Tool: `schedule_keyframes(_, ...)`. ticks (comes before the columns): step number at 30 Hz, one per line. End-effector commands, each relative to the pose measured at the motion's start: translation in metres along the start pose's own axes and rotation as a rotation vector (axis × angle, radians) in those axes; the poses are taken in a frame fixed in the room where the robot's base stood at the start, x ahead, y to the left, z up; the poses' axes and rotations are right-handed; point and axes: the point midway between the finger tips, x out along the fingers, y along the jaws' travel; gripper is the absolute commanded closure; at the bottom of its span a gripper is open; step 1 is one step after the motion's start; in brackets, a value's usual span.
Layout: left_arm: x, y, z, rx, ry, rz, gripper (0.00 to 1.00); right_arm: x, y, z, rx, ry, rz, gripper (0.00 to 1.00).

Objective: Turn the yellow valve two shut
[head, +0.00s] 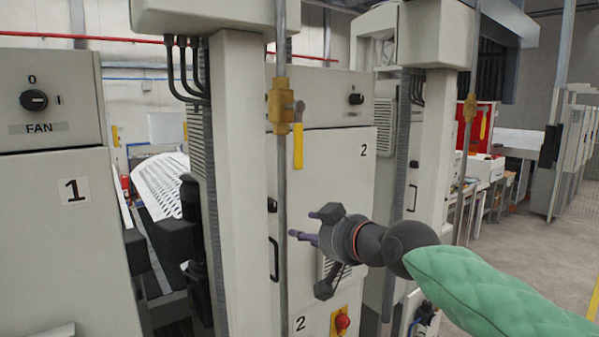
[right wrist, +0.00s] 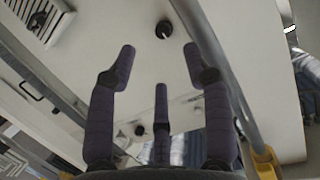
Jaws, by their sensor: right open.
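The yellow valve two (head: 281,106) sits on a vertical grey pipe in front of the cabinet marked 2. Its yellow handle (head: 298,146) hangs straight down, parallel to the pipe. My right gripper (head: 312,240) is below the handle and slightly right of the pipe, its fingers spread and empty. In the right wrist view the open fingers (right wrist: 160,70) face a pale panel with a dark knob, with nothing between them. A yellow part on a pipe (right wrist: 263,158) shows at lower right there; I cannot tell whether it is valve two. My left gripper is not in view.
The grey pipe (head: 283,200) runs close beside my right gripper. Cabinet 2 (head: 335,180) stands behind it, with a red knob on a yellow plate (head: 341,322) low down. Another yellow valve (head: 470,108) is farther right. A beige column (head: 240,180) stands left.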

Motion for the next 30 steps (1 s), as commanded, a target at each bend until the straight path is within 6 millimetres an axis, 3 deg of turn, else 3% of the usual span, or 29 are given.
schedule_keyframes(1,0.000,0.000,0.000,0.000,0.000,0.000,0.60,-0.034,-0.013,-0.037,-0.023,0.063,-0.018,0.50)
schedule_keyframes(4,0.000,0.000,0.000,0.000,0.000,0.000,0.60,-0.090,-0.029,-0.088,-0.056,0.153,-0.044,0.50)
schedule_keyframes(6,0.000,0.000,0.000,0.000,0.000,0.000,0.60,-0.122,-0.037,-0.111,-0.071,0.198,-0.058,0.50)
schedule_keyframes(9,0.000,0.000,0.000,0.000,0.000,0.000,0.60,-0.153,-0.043,-0.131,-0.086,0.241,-0.071,0.50)
schedule_keyframes(12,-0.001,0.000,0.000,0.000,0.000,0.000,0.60,-0.166,-0.046,-0.140,-0.091,0.260,-0.076,0.50)
schedule_keyframes(17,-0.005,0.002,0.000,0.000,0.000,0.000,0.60,-0.155,-0.048,-0.145,-0.092,0.261,-0.078,0.50)
schedule_keyframes(30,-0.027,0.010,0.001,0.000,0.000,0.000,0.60,-0.086,-0.053,-0.165,-0.090,0.263,-0.076,0.50)
